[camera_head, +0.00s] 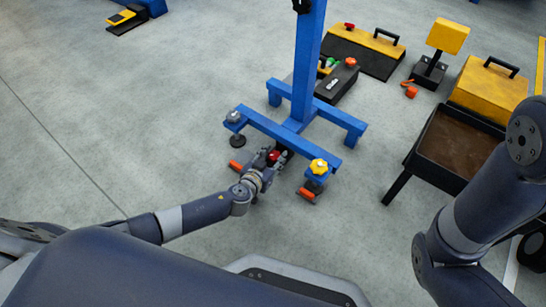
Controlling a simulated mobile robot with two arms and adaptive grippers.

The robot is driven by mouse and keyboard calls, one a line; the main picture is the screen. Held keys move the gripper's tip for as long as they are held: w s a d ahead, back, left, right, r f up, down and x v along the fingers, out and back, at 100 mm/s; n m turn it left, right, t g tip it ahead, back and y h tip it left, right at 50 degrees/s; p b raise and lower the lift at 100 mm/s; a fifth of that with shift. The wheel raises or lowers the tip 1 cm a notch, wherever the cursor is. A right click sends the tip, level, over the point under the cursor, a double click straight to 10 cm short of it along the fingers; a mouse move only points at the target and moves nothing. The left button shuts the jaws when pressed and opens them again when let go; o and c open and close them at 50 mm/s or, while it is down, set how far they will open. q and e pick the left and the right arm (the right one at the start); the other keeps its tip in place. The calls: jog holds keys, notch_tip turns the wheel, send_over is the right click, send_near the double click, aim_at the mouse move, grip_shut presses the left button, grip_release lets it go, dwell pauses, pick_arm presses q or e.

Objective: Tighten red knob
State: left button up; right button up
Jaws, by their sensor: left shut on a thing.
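The red knob (274,156) shows at the base of a blue stand (305,60), low on its front crossbar. My left gripper (279,157) reaches in from the left and is shut on the red knob. Its fingers hide part of the knob, so its exact turn cannot be seen.
Orange-ended feet (236,167) stick out near the floor. A dark tray table (455,140) stands to the right. Yellow toolboxes (490,85), a black box (336,82) and a yellow lamp-like block (447,36) lie behind.

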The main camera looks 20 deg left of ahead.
pick_arm(q)
jog(key=shift+a+f+m+h+b, duration=0.2)
jog(key=shift+f+m+h+b, duration=0.05)
jog(key=shift+m+h+b, duration=0.3)
jog(key=shift+m+h, duration=0.25)
jog(key=shift+h, duration=0.1)
jog(key=shift+a+r+m+g+h+b, duration=0.15)
jog(key=shift+m+g+h+b, duration=0.25)
jog(key=shift+m+h, duration=0.35)
jog(key=shift+w+r+m+g+h, duration=0.1)
jog(key=shift+m+g+h, duration=0.4)
jog(key=shift+m+h, duration=0.35)
jog(key=o, duration=1)
